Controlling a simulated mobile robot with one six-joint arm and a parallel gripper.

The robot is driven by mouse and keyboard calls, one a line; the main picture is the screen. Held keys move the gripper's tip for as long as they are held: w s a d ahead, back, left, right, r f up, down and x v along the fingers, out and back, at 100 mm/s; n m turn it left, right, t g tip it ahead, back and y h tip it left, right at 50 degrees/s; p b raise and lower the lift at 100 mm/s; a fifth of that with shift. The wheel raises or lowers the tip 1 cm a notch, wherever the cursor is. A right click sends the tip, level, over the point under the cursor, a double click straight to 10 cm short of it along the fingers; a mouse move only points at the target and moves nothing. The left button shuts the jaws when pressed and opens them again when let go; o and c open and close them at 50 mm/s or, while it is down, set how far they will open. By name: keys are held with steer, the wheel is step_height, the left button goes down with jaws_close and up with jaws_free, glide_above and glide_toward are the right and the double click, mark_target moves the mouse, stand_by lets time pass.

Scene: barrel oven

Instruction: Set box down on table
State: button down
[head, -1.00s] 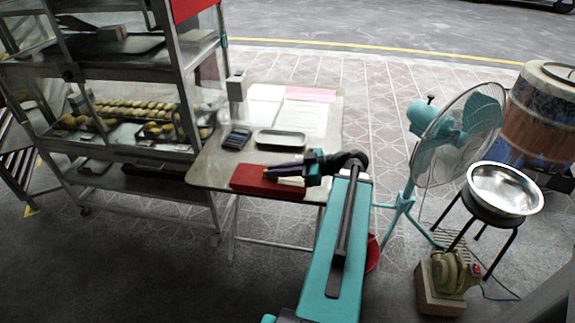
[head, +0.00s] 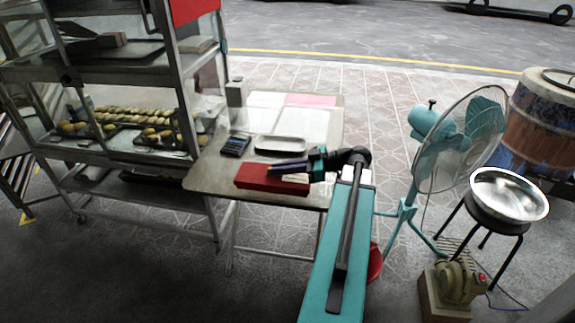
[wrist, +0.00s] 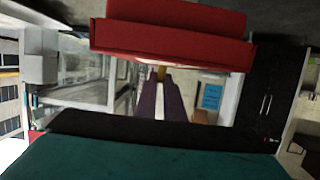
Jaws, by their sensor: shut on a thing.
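The red box (head: 262,180) is at the front of the grey table (head: 212,172) in the head view. It looks level, but I cannot tell whether its underside touches the tabletop. My gripper (head: 275,169) reaches in from the right, its dark purple fingers shut on the box. In the wrist view the red box (wrist: 175,42) spans the top of the picture, and the fingers of my gripper (wrist: 160,80) run up to its near edge. The exact contact at the fingertips is partly hidden.
A dark calculator (head: 236,144) and a pale tray (head: 281,144) lie behind the box, with papers (head: 300,122) farther back. A glass-sided rack of pastries (head: 130,120) stands to the left. A teal fan (head: 440,135) and a metal bowl on a stool (head: 508,194) stand to the right.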

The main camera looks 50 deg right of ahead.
steer(key=w+d, duration=0.3)
steer(key=d, duration=0.5)
steer(key=shift+w+f, duration=0.3)
steer(key=shift+f, duration=0.1)
steer(key=shift+d+f, duration=0.1)
steer(key=shift+f, duration=1.65)
steer(key=shift+f, duration=0.1)
steer(key=c, duration=1.9)
jaws_free()
steer(key=shift+o, duration=0.2)
steer(key=v, duration=1.2)
